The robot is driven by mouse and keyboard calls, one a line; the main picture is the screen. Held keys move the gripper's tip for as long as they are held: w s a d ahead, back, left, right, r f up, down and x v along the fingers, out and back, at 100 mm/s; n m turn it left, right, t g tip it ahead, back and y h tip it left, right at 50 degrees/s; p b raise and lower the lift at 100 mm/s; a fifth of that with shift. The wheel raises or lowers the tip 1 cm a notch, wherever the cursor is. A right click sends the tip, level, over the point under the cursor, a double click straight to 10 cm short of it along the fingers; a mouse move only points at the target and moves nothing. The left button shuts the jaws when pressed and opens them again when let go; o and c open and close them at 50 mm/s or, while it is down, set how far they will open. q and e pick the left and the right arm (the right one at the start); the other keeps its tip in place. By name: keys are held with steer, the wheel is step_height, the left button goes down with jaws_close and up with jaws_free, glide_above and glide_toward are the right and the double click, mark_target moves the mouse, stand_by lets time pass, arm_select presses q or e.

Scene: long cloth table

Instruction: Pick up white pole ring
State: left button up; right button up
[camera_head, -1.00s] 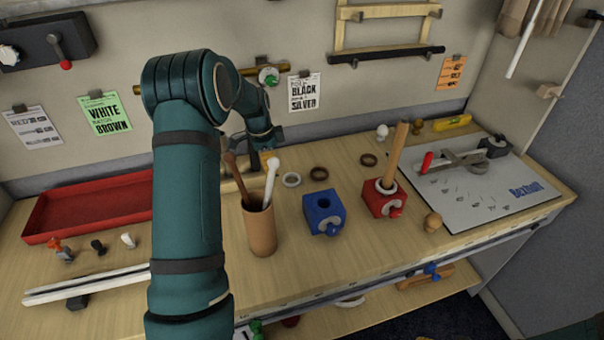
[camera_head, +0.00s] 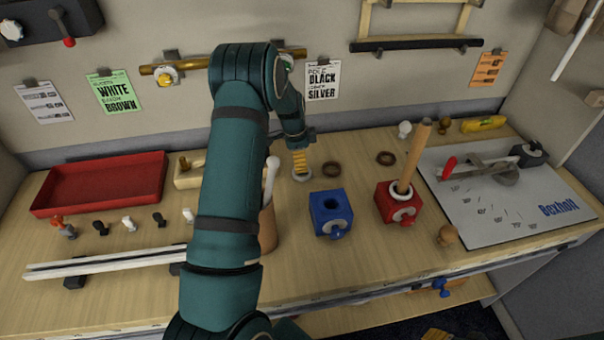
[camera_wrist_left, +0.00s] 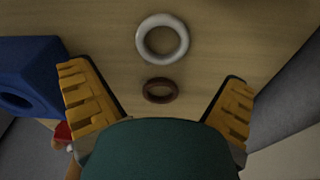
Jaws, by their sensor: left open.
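The white pole ring (camera_head: 302,178) lies flat on the wooden table, just below my left gripper (camera_head: 300,160) in the head view. In the left wrist view the white ring (camera_wrist_left: 163,59) lies at the top middle, ahead of the gap between the fingers. My left gripper (camera_wrist_left: 155,80) is open and empty, with a yellow finger on each side. A brown ring (camera_wrist_left: 160,99) shows between the fingers in that view, nearer the palm. Two brown rings, one nearer (camera_head: 331,177) and one farther right (camera_head: 385,164), lie right of the white ring. My right gripper is out of view.
A blue block (camera_head: 326,220) with a hole stands in front of the rings. A red block (camera_head: 392,208) holds an upright wooden pole (camera_head: 415,155). A brown cup (camera_head: 267,232) is partly behind my left arm. A red tray (camera_head: 105,186) stands at left.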

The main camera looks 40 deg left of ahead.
mark_target(302, 175)
arm_select(q)
steer(key=shift+f, duration=2.8)
steer(key=c, duration=1)
